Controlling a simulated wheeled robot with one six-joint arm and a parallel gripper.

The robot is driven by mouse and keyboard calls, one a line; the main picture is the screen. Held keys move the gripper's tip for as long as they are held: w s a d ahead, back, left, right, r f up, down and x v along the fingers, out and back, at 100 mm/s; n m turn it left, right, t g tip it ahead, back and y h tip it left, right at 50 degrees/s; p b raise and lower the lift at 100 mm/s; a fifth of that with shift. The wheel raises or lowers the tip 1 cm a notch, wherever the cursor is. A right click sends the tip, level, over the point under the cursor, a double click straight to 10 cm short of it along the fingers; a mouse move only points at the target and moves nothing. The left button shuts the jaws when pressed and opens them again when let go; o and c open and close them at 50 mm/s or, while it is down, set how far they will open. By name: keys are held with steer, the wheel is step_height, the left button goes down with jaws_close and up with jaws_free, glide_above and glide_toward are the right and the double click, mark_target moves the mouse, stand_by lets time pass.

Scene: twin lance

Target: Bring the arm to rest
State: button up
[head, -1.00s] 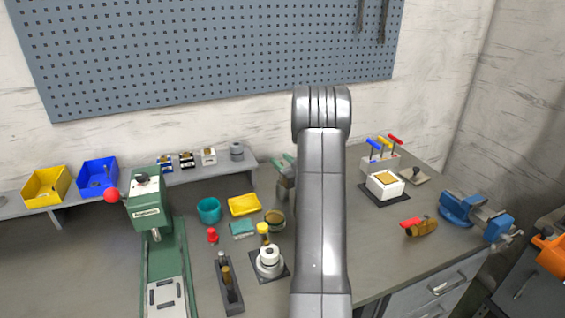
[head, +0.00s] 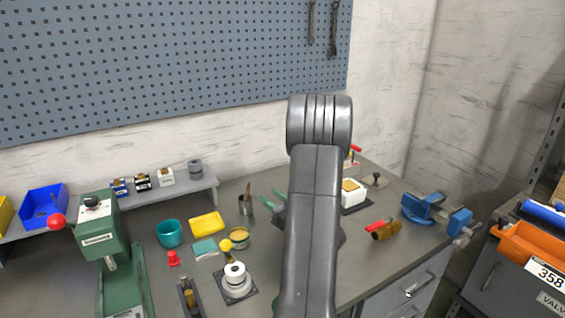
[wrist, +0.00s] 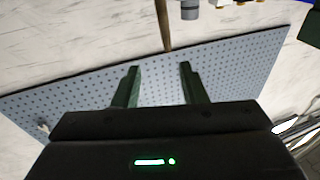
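My grey arm (head: 313,210) stands raised in the middle of the head view and hides part of the bench behind it. My gripper (wrist: 158,72) shows in the wrist view with its two green fingers apart and nothing between them. In the head view a green finger of it shows just left of the arm, and the rest is hidden. The wrist view is turned over, with the pegboard (wrist: 75,105) beyond the fingers and a thin brown stick above them.
The workbench (head: 345,270) carries a green press (head: 100,240), a teal bowl (head: 170,234), a yellow tray (head: 207,223), a dark cup (head: 245,206) and a white spool (head: 235,276). Right of the arm are a blue vise (head: 428,210) and an orange bin (head: 530,243).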

steer(key=r+p+x, duration=0.2)
steer(key=p+x, duration=0.4)
steer(key=x, duration=0.8)
steer(key=shift+r, duration=0.4)
steer(key=shift+s+d+p, duration=0.1)
steer(key=shift+p, duration=0.2)
steer(key=shift+f, duration=0.1)
